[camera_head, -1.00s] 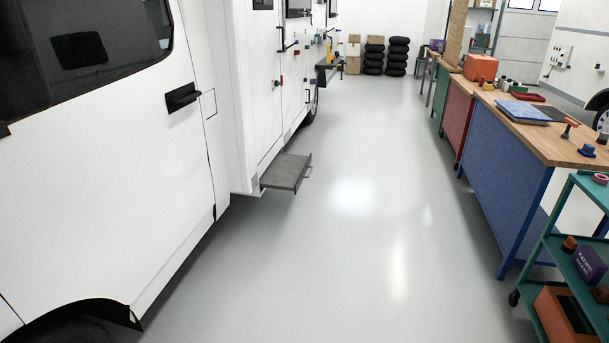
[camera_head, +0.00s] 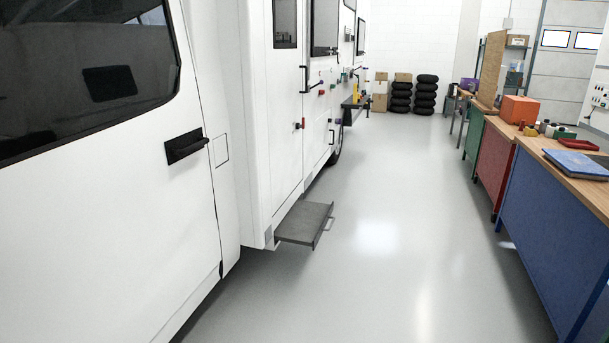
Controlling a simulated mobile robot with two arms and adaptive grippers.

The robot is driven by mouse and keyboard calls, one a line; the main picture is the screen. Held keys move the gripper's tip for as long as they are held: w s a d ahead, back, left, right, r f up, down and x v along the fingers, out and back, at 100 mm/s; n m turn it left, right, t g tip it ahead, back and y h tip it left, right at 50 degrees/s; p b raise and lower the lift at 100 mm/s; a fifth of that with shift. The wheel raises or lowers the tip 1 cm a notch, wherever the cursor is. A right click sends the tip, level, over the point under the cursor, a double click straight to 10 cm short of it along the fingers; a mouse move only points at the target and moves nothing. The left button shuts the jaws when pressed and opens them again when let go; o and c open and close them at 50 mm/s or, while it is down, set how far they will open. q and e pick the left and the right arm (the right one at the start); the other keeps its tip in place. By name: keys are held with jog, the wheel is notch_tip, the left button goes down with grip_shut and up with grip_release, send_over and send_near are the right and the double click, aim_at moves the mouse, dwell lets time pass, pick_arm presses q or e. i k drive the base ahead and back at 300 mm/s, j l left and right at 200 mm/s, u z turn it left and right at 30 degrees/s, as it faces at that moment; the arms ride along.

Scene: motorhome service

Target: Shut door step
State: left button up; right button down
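The door step (camera_head: 304,223) is a dark grey flat tread that sticks out from the lower side of the white motorhome (camera_head: 243,120), below its side door (camera_head: 285,130). It is pulled out over the floor, with a thin handle (camera_head: 324,233) on its outer edge. The step is some way ahead of me, left of the picture's middle. Neither of my grippers shows in the head view.
The cab door with its black handle (camera_head: 186,147) is close on the left. A blue workbench (camera_head: 549,240) and a red one (camera_head: 495,165) line the right. Stacked tyres (camera_head: 425,94) and boxes (camera_head: 379,95) stand at the back. The grey floor between is clear.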

aim_at(304, 223)
jog(key=i+z, duration=0.35)
jog(key=i, duration=1.6)
jog(key=l, duration=0.1)
